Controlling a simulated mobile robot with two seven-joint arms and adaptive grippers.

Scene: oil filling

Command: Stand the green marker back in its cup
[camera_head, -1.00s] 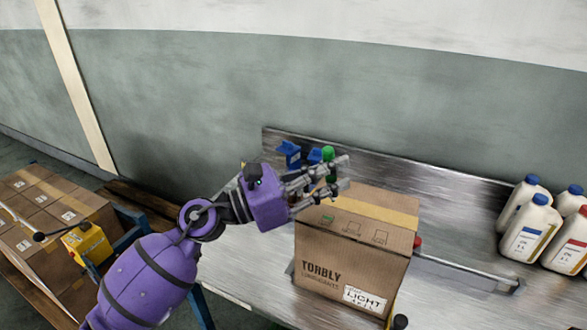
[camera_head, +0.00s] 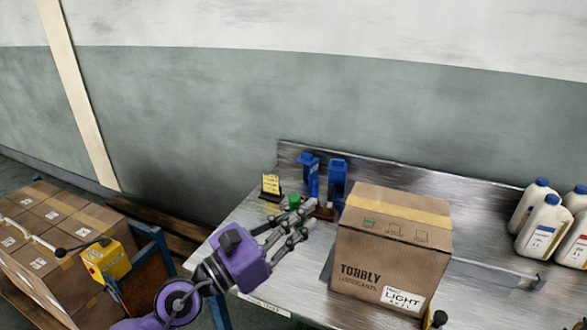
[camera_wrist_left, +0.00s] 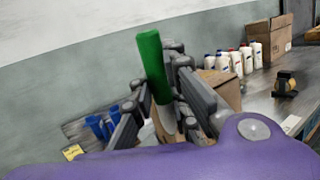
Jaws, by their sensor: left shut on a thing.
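My left gripper (camera_head: 303,214) is shut on the green marker (camera_head: 294,200) over the left part of the metal bench. In the left wrist view the marker (camera_wrist_left: 151,62) stands up tilted between the fingers, with its long green end up and a pale lower part between them. Two blue upright things (camera_head: 337,178) stand behind the gripper near the back panel; they also show in the left wrist view (camera_wrist_left: 97,127). A small brown thing (camera_head: 325,211) is at their foot, partly behind the fingers. I cannot clearly make out the marker's cup.
A cardboard box (camera_head: 385,265) stands close to the right of my left gripper. A yellow note block (camera_head: 271,185) stands at the bench's back left. Several white bottles (camera_head: 544,228) stand at the far right. Cartons (camera_head: 45,215) are stacked at the left, beyond the bench edge.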

